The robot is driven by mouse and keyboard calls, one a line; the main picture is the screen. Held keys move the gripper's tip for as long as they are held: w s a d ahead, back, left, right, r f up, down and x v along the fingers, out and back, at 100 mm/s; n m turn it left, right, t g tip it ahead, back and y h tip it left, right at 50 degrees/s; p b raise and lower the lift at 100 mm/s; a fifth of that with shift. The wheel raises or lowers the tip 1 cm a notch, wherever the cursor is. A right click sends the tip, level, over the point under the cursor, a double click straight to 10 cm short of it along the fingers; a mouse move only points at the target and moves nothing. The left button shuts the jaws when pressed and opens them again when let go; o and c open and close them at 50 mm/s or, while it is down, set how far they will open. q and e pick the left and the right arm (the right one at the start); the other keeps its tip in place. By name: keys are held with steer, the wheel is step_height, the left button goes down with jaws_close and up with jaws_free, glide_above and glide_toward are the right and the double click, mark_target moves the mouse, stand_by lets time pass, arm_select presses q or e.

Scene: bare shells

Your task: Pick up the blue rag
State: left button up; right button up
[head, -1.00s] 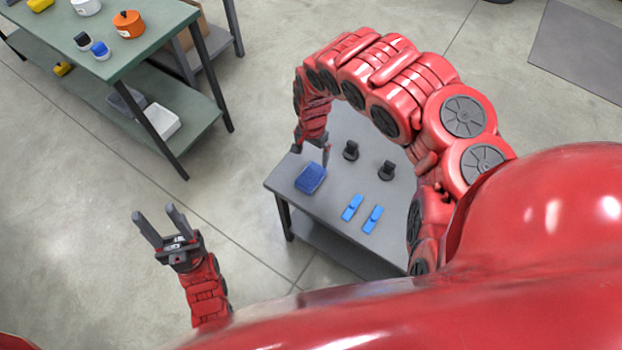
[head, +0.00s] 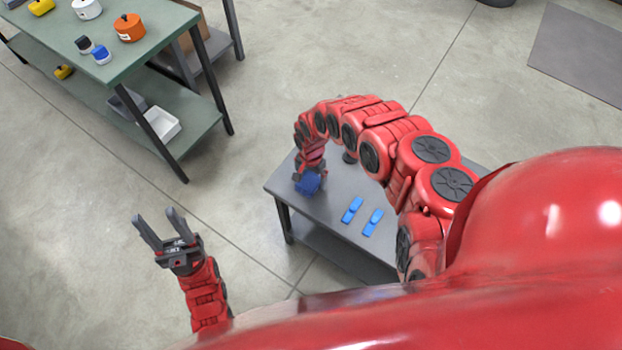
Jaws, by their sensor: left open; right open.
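The blue rag (head: 308,184) lies on the grey table (head: 284,187) near its left corner. My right gripper (head: 308,174) is right over the rag, pointing down, and covers part of it. Its fingers are open; I cannot tell whether they touch the rag. My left gripper (head: 160,229) is open and empty, over the floor to the left of the grey table.
Two light-blue pieces, one (head: 351,210) and another (head: 372,222), lie on the grey table. A black object (head: 349,157) stands partly behind my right arm. A green table (head: 150,45) with several containers is at upper left.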

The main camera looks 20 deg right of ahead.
steer(key=shift+f, duration=0.25)
steer(key=c, duration=1.2)
steer(key=shift+o, duration=0.2)
steer(key=shift+r, duration=0.1)
steer(key=shift+r+b, duration=0.4)
steer(key=shift+r, duration=0.55)
steer(key=shift+s+d+r, duration=0.15)
steer(key=shift+s+r, duration=0.45)
steer(key=shift+r, duration=0.3)
steer(key=s+p, duration=0.1)
steer(key=s, duration=0.1)
steer(key=s+d+p, duration=0.1)
steer(key=s, duration=0.1)
steer(key=s+p, duration=0.1)
steer(key=s, duration=0.2)
steer(key=shift+d+r, duration=0.15)
steer(key=shift+r, duration=0.15)
steer(key=s+p, duration=0.6)
steer(key=shift+s+d+r, duration=0.15)
steer(key=shift+d+r, duration=0.2)
steer(key=shift+d, duration=0.05)
steer(key=shift+s+d+p, duration=0.1)
steer(key=shift+s+p, duration=0.4)
steer(key=shift+s, duration=0.1)
